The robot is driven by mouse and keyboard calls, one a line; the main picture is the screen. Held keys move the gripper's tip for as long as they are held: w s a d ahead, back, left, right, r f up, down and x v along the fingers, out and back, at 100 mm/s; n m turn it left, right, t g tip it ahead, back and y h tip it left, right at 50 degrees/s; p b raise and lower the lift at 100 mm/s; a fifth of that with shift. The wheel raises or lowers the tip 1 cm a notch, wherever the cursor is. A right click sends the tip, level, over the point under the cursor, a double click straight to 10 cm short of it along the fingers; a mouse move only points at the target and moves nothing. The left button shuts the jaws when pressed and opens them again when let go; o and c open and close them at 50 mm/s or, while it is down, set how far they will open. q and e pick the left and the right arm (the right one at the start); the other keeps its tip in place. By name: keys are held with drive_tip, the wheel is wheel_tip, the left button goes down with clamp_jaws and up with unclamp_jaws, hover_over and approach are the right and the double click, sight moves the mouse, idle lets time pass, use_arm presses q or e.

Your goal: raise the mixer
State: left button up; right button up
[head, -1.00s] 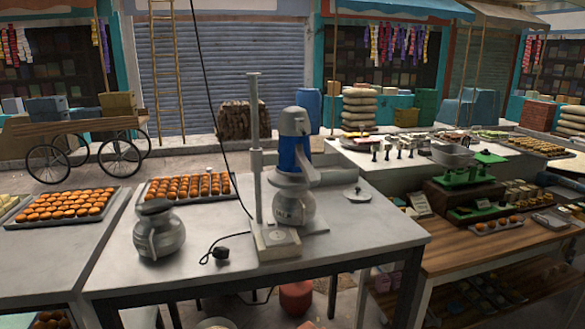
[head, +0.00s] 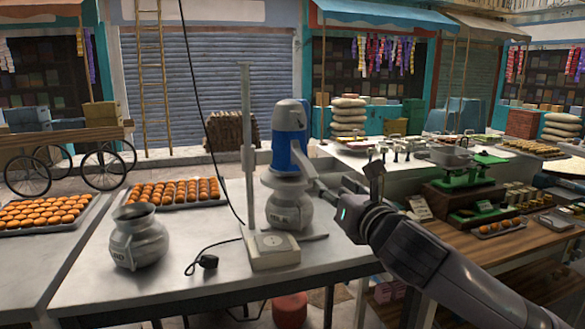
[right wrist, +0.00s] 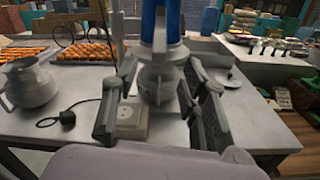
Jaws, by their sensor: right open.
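The mixer (head: 290,138) has a blue and white motor body and stands upright at a tall grey post (head: 248,150) with a white base box (head: 270,250). A round metal jug (head: 288,207) sits directly under its head. My right gripper (head: 338,190) is at the mixer's right side, open. In the right wrist view its two fingers (right wrist: 155,98) frame the mixer's lower body (right wrist: 162,28) and the jug; I cannot tell whether they touch. My left gripper is not in view.
A second metal jug (head: 138,238) stands left of the post, with a black plug and cord (head: 208,262) near it. Trays of orange sweets (head: 176,192) lie behind. A green scale (head: 468,178) stands on the wooden counter at right. A cable hangs behind the post.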

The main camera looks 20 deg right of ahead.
sight(304, 164)
drive_tip(key=w+p, duration=0.1)
drive_tip(key=w, duration=0.4)
drive_tip(key=w+p, duration=0.2)
drive_tip(key=w, duration=0.4)
drive_tip(key=w+a+p, duration=0.1)
drive_tip(key=w, duration=0.5)
drive_tip(key=shift+w+p, duration=0.1)
drive_tip(key=shift+p, duration=0.25)
drive_tip(key=shift+c, duration=0.5)
clamp_jaws()
